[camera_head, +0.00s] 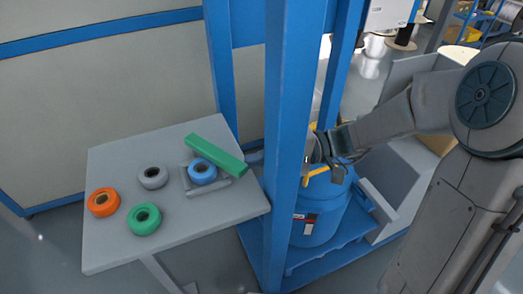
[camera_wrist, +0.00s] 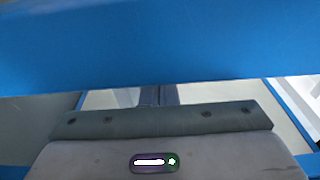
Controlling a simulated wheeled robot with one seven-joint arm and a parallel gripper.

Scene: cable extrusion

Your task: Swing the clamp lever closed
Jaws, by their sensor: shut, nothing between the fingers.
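A blue drum (camera_head: 318,218) stands on a blue platform behind the blue post. A yellow part (camera_head: 319,171) shows at the drum's top, beside my gripper; I cannot tell for sure whether it is the clamp lever. My gripper (camera_head: 311,152) is at the drum's top, partly hidden by the post, and is shut and empty. In the wrist view its narrow dark fingers (camera_wrist: 158,95) show close together, reaching under a wide blue surface. No clamp lever can be made out in the wrist view. Contact between gripper and yellow part cannot be told.
The blue upright post (camera_head: 284,110) stands close in front of my gripper. A grey table (camera_head: 110,245) at left holds several tape rolls, with a blue one (camera_head: 202,172) in a holder, and a green bar (camera_head: 215,148). A grey box-like structure (camera_head: 400,190) stands right of the drum.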

